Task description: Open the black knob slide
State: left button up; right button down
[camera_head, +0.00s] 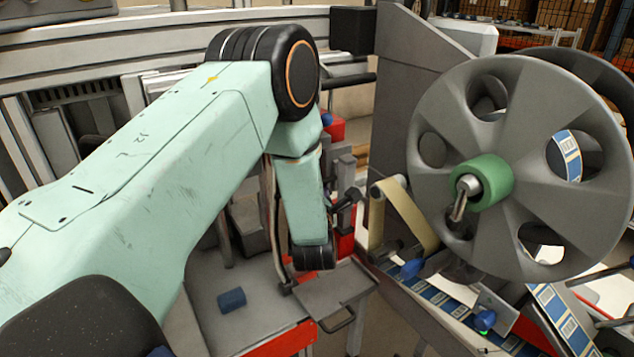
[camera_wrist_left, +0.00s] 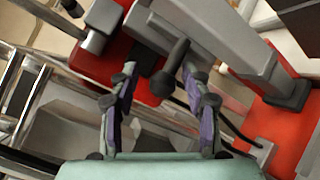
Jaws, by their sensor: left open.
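In the left wrist view a black knob (camera_wrist_left: 172,68) on a dark stem sticks out from a grey slide block (camera_wrist_left: 180,30) mounted on a red part. My left gripper (camera_wrist_left: 158,78) is open, with its two purple-and-grey fingers on either side of the knob. The fingers look apart from the knob, and nothing is held. In the head view my left arm comes in from the left and bends down at the middle. Its gripper is hidden there behind the arm. My right gripper is not in view.
A large grey reel (camera_head: 430,195) with a green hub (camera_head: 490,183) stands at the right. Labelled tape (camera_head: 440,300) runs below it. Red and grey machine parts crowd around the gripper.

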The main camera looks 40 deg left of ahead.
pick_arm(q)
jog(key=shift+d+f, duration=0.1)
jog(key=shift+s+d, duration=0.15)
jog(key=v, duration=1.1)
jog(key=shift+s, duration=0.2)
jog(key=shift+d, duration=0.15)
